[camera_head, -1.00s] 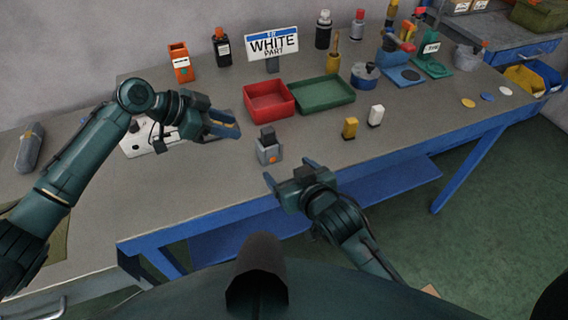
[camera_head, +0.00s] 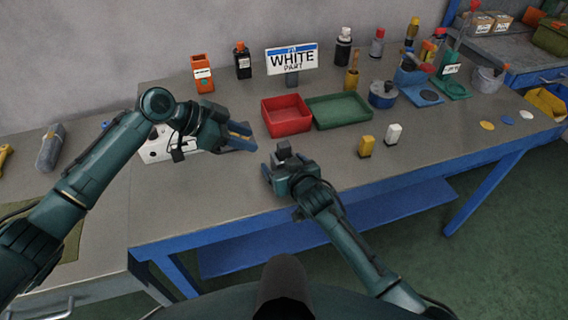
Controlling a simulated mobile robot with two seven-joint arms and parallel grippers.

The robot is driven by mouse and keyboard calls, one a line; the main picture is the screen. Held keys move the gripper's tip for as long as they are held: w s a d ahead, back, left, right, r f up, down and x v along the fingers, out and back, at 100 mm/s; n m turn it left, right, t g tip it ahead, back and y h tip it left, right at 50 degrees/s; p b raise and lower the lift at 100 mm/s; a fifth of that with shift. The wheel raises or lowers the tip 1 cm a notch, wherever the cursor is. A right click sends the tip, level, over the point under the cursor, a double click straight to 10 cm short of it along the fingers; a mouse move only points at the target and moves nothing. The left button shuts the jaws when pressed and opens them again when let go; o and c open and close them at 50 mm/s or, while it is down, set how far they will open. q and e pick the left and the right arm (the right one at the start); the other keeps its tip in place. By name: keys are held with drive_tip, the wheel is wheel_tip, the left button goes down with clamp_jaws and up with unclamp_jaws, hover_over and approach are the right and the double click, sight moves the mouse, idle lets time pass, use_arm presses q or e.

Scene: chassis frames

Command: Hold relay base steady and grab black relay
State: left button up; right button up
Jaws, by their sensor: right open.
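The black relay (camera_head: 283,148) shows as a small dark block just beyond my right gripper. Its grey relay base is mostly hidden behind that gripper. My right gripper (camera_head: 283,160) is open and at the relay base, from the front edge side of the bench. I cannot tell whether its fingers touch the base. My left gripper (camera_head: 243,138) is open and empty, to the left of the relay and a little higher in the picture, with its fingers pointing right.
A red bin (camera_head: 287,127) and a green tray (camera_head: 340,110) lie behind the relay. A yellow block (camera_head: 366,146) and a white block (camera_head: 393,134) stand to the right. A white panel (camera_head: 157,150) lies behind my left gripper. A "WHITE PART" sign (camera_head: 291,59) stands at the back.

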sight(284, 144)
drive_tip(key=c, duration=1.1)
idle(0.4)
use_arm(q)
drive_tip(key=shift+o, duration=1.4)
drive_tip(key=shift+d+m, duration=0.3)
drive_tip(key=shift+o, duration=0.5)
drive_tip(key=w+d+r+m+g+y, duration=0.1)
drive_tip(key=d+m+y, duration=0.3)
drive_tip(key=m, duration=0.5)
drive_tip(key=d+g, duration=0.1)
drive_tip(key=d, duration=0.1)
drive_tip(key=shift+d+r+y, duration=0.2)
drive_tip(key=shift+d+y, duration=0.2)
wheel_tip(284, 144, up, 5)
drive_tip(key=d+m+y, duration=0.2)
drive_tip(key=m+y, duration=0.3)
drive_tip(key=m, duration=0.2)
drive_tip(key=shift+m+y, duration=0.3)
drive_tip(key=f, duration=0.4)
drive_tip(key=w+f, duration=0.1)
drive_tip(key=f, duration=0.2)
drive_tip(key=w+f, duration=0.1)
drive_tip(key=f, duration=0.3)
drive_tip(key=shift+a+f, duration=0.25)
drive_tip(key=shift+f, duration=0.1)
